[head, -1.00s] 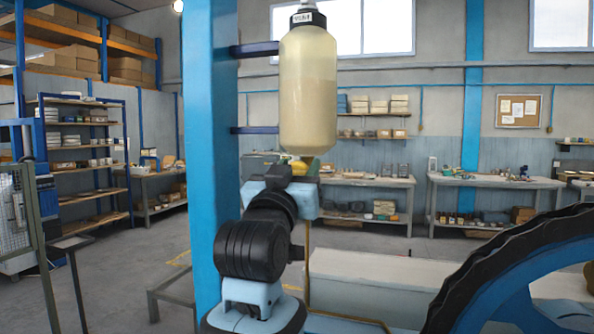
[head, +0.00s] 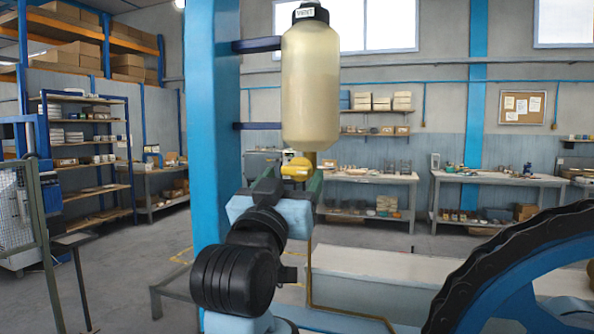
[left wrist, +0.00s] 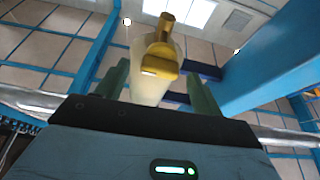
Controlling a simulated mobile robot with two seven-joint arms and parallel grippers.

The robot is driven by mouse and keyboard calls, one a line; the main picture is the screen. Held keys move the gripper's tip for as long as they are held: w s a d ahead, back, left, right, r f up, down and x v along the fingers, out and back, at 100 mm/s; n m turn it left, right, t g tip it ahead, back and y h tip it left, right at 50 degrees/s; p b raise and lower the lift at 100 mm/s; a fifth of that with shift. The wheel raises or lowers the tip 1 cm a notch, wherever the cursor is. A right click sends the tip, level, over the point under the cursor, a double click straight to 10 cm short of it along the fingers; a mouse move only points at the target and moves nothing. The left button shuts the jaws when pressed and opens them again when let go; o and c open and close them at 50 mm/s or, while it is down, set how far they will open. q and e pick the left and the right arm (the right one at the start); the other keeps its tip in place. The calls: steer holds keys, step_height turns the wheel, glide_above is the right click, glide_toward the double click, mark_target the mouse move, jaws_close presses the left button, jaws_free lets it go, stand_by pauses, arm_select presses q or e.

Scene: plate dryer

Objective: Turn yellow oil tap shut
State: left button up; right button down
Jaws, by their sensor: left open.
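The yellow tap (head: 297,168) sits under a hanging bottle of pale oil (head: 311,85) with a black cap. In the left wrist view the tap (left wrist: 163,58) shows above and between the fingertips, with the bottle behind it. My left gripper (head: 291,186) is just below and in front of the tap. It is open and empty, its two green fingers (left wrist: 159,88) spread to either side of the tap's line. I cannot tell whether a finger touches it. My right gripper is not in view.
A blue post (head: 212,130) with dark brackets holds the bottle and stands close left of my arm. A large blue wheel with a black rim (head: 500,262) fills the lower right. A pale bench-like block (head: 370,270) lies behind my arm. Shelves and worktables line the far walls.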

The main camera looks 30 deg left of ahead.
arm_select(q)
steer(key=shift+v, duration=1.4)
